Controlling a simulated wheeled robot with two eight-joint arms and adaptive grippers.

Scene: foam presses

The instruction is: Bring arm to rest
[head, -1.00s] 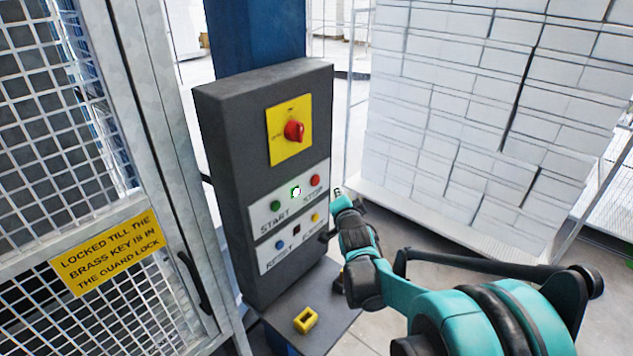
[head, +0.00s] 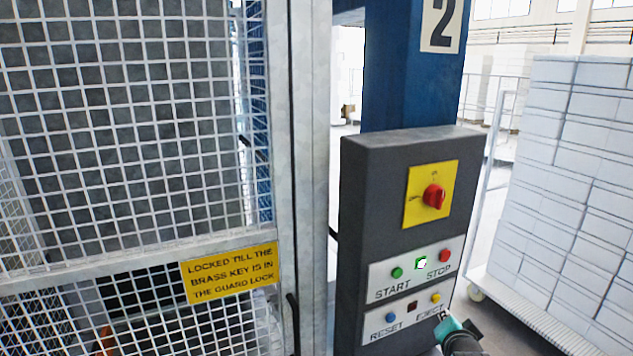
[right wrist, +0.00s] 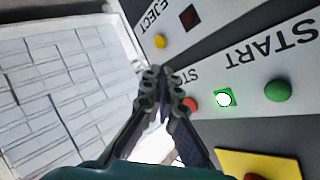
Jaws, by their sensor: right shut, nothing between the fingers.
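My right gripper (head: 445,322) is at the bottom of the head view, just in front of the lower right corner of the dark grey control box (head: 385,205). In the right wrist view the fingers (right wrist: 160,72) are together and empty, in front of the panel near the red STOP button (right wrist: 190,104). I cannot tell whether the fingertips touch the panel. A lit green-framed lamp (head: 420,264) sits between the green START button (head: 397,272) and the red STOP button (head: 444,256). My left gripper is not in view.
A mesh guard door (head: 130,130) with a yellow sign (head: 230,272) fills the left. A blue post (head: 412,90) marked 2 stands behind the box. A stack of white blocks (head: 580,180) stands on a cart at the right. The yellow plate carries a red rotary switch (head: 433,196).

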